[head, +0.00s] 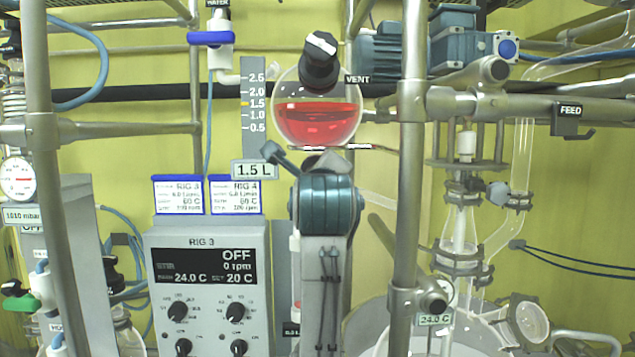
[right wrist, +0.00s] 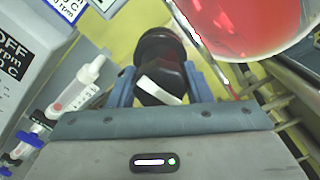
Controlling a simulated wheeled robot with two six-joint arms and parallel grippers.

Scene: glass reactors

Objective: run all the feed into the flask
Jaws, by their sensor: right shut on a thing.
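A round glass vessel (head: 318,122) with red liquid hangs at top centre in the head view. The scale (head: 253,108) beside it has its marker near 1.5, and a plate (head: 254,170) reads 1.5 L. The red vessel also fills the top right of the right wrist view (right wrist: 245,22). My right gripper (head: 309,160) is just below it, shut on a black knob with a white bar (right wrist: 158,88). That knob is mostly hidden in the head view. The receiving glassware (head: 490,335) stands at lower right, partly cut off; its contents are unclear. My left gripper is not in view.
A black vent knob (head: 320,60) with a white stripe sits on the red vessel. The RIG 3 control box (head: 208,300) reads OFF, 0 rpm, 24.0 C. A metal post (head: 408,180) stands right of my arm. A FEED sign (head: 570,110) hangs at right.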

